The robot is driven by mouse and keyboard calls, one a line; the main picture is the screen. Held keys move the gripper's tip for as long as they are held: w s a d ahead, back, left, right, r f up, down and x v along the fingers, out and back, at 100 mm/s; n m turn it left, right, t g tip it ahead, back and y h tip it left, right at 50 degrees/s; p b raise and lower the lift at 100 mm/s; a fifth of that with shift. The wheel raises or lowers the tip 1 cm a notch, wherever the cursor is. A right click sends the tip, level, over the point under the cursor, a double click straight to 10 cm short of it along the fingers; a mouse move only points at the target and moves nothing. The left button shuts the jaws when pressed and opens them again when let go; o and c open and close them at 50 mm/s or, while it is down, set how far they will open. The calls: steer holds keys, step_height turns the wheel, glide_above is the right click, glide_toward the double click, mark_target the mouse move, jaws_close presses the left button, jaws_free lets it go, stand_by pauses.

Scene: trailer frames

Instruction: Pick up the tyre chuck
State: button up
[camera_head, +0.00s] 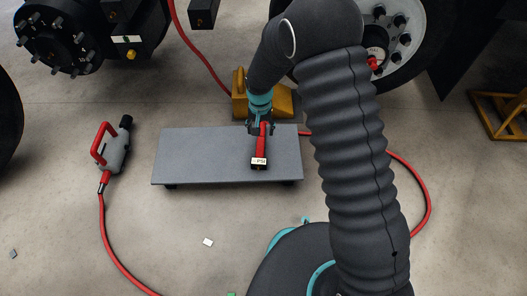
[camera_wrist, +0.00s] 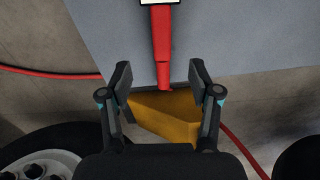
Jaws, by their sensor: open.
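The tyre chuck (camera_head: 262,146) looks like a red bar-shaped tool with a white "PSI" label at its near end. It lies on a low grey board (camera_head: 200,158). In the wrist view the red tyre chuck (camera_wrist: 162,50) comes down from the top edge, and its narrow end is between the fingertips in the picture. My gripper (camera_head: 260,124) is over the far end of the tool. In the wrist view my gripper (camera_wrist: 161,78) is open, with a gap on each side of the red end. I cannot tell the height between them.
Wheels and a hub (camera_head: 60,40) line the back. Front floor is mostly clear.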

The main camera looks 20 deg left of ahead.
glide_above(260, 148)
step_height(260, 148, down, 6)
steer(key=shift+s+f+b, duration=0.1)
steer(key=shift+b, duration=0.25)
steer(key=shift+f+b, duration=0.45)
steer(key=shift+f, duration=2.75)
jaws_close()
